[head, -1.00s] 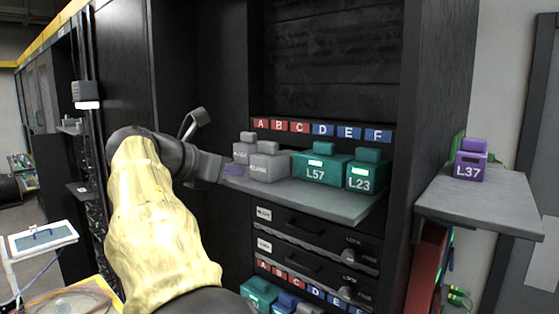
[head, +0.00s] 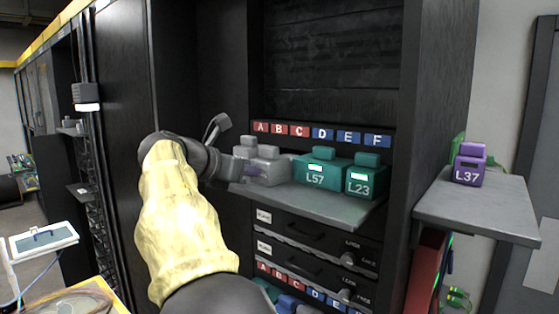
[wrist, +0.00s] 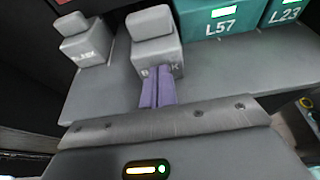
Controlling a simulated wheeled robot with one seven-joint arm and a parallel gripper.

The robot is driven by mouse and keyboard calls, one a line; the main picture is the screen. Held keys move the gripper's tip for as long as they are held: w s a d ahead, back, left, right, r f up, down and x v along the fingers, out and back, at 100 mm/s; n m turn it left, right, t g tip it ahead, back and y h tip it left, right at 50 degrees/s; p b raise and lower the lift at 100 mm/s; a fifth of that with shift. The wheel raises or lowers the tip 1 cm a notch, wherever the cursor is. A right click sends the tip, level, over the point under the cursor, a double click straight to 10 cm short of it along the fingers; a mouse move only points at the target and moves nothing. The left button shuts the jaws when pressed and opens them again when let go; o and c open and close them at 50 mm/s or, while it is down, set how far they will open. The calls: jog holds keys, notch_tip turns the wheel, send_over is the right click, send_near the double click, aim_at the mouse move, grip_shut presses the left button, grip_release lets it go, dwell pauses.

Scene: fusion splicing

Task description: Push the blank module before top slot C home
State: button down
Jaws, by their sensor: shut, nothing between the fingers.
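Two grey blank modules stand on a grey shelf (head: 310,201) under the slot labels. The nearer blank module (head: 266,168), close to label C (head: 300,130), is at the middle of the wrist view (wrist: 152,42). The other blank module (head: 245,148) is to its left, and also shows in the wrist view (wrist: 85,45). My gripper (wrist: 157,80) has its purple fingers together and empty. Their tips are at the lower front face of the nearer blank and cover part of its lettering. I cannot tell whether they press on it.
Teal modules L57 (head: 320,174) and L23 (head: 364,182) stand on the same shelf to the right. A purple module L37 (head: 469,168) sits on a separate side shelf (head: 475,207). Drawers with handles (head: 305,225) lie below. The cabinet's dark side wall is at the right.

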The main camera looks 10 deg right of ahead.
aim_at(258, 167)
jog(key=shift+w+d+p, duration=0.55)
jog(key=shift+w+d, duration=0.15)
jog(key=shift+d, duration=0.25)
jog(key=shift+w+d+p, duration=0.5)
jog(key=shift+w+d, duration=0.2)
jog(key=shift+d, duration=0.25)
jog(key=shift+w+d+p, duration=0.55)
jog(key=shift+w+d, duration=0.15)
jog(key=shift+d, duration=0.25)
jog(key=shift+a+f, duration=0.1)
jog(key=shift+a, duration=0.2)
jog(key=shift+s+a+b, duration=0.3)
jog(key=shift+s+a, duration=1.35)
jog(key=shift+a, duration=0.3)
jog(key=shift+s+a, duration=0.75)
jog(key=shift+a, duration=0.3)
jog(key=shift+w, duration=0.1)
